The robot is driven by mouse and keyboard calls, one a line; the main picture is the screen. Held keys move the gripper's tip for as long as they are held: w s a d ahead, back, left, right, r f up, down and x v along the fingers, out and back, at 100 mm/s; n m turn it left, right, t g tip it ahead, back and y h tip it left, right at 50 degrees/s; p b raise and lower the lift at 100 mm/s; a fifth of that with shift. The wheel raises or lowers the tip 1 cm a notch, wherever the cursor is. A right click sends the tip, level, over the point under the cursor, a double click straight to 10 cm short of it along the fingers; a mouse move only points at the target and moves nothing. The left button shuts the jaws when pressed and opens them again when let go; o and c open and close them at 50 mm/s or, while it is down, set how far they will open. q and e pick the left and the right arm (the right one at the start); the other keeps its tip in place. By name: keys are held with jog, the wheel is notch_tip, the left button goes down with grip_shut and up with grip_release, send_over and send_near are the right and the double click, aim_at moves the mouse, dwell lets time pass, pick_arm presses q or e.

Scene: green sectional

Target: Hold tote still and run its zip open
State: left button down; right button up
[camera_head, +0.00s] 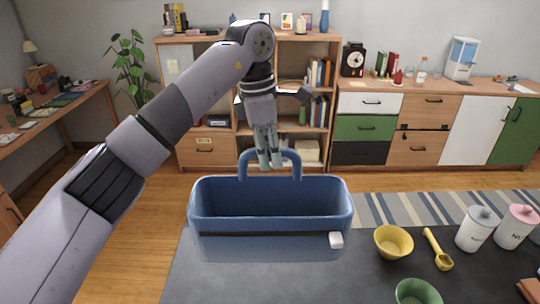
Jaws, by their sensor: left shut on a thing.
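The tote (225,225) is a blue, box-shaped bag standing upright on the dark tabletop, with its wide top showing a hollow inside. A blue arched handle (295,165) rises at its far side. A dark zip line (260,234) runs along the front, with a white pull (336,240) near its right end. I cannot tell from here whether the zip is parted. My left gripper (270,164) points down and is shut on the handle, its fingers covering the top of the arch. My right gripper is not in view.
To the right on the dark tabletop (300,282) are a yellow bowl (393,242), a yellow scoop (438,250), a green bowl (417,292), a white canister (477,230) and a pink-lidded canister (515,228). The tabletop in front of the tote is clear.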

aim_at(269, 212)
pick_arm(q)
jog(key=shift+r, duration=0.1)
jog(key=shift+s, duration=0.1)
jog(key=shift+f+b, duration=4.1)
jog(key=shift+f, duration=3.65)
jog(key=shift+f+b, duration=0.45)
jog(key=shift+f, duration=0.7)
jog(key=shift+f+b, duration=1)
jog(key=shift+f, duration=0.35)
